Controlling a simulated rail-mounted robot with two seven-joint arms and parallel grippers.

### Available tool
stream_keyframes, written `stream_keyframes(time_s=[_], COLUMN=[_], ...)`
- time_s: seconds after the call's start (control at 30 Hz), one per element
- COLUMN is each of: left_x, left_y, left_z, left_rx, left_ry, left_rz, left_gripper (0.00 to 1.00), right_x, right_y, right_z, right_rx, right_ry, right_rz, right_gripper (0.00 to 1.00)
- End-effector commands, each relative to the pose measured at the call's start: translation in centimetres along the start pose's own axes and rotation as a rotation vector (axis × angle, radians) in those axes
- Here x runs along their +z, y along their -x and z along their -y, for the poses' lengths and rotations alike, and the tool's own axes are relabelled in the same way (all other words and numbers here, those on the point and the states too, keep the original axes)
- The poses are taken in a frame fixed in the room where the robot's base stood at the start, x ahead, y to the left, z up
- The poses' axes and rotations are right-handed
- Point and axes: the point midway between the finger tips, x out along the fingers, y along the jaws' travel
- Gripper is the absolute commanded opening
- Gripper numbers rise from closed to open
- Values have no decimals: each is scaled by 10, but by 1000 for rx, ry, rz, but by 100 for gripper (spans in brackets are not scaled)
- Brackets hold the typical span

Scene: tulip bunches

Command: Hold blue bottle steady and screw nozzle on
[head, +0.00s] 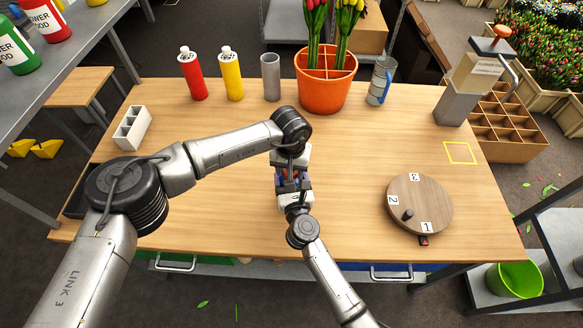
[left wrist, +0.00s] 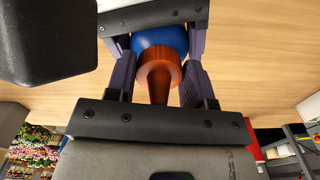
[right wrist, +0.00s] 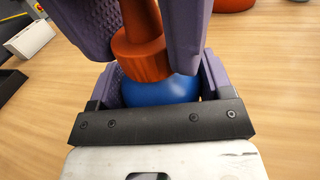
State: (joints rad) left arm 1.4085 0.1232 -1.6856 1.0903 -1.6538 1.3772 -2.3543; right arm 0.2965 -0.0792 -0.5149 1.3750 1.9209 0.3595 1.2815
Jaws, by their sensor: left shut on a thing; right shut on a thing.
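A blue bottle (right wrist: 165,91) stands between the purple fingers of my right gripper (head: 294,190), which is shut on it. An orange-brown nozzle (right wrist: 142,50) sits at the top of the bottle, its wide collar against the blue shoulder. My left gripper (head: 291,174) comes from the opposite side and is shut on the nozzle, with its fingers on either side. The nozzle (left wrist: 158,72) and the blue bottle (left wrist: 160,38) also show in the left wrist view. In the head view the grippers hide most of both. I cannot tell whether the threads are engaged.
A red bottle (head: 192,76), a yellow bottle (head: 231,76), a grey cylinder (head: 270,78), an orange tulip pot (head: 325,92) and a grey-blue mug (head: 380,82) line the table's back. A round wooden turntable (head: 432,200) is at right, a white holder (head: 133,127) at left. The table between is mostly clear.

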Motion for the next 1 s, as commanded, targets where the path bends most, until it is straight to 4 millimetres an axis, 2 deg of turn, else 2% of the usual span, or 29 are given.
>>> stream_keyframes(time_s=[0.1,0.23,0.37,0.63,0.67,0.9,1.0], left_x=[0,-1,-1,-1,-1,-1,0], left_y=[0,0,0,0,0,0,0], left_z=[1,2,2,2,2,2,2], left_rx=[0,0,0,0,0,0,0], left_ry=[-191,-331,-387,-390,-390,-389,-389], left_rz=[-1,-1,-1,-1,-1,-1,0], left_gripper=[26,26,26,26,50,73,74], right_x=[-1,-1,-1,-1,-1,-1,-1], right_y=[0,0,0,0,0,0,0], right_z=[0,0,0,0,0,0,0], right_rx=[0,0,0,0,0,0,0], right_ry=[0,0,0,0,0,0,0], right_rz=[-2,-2,-2,-2,-2,-2,-2], right_gripper=[7,7,7,7,7,7,7])
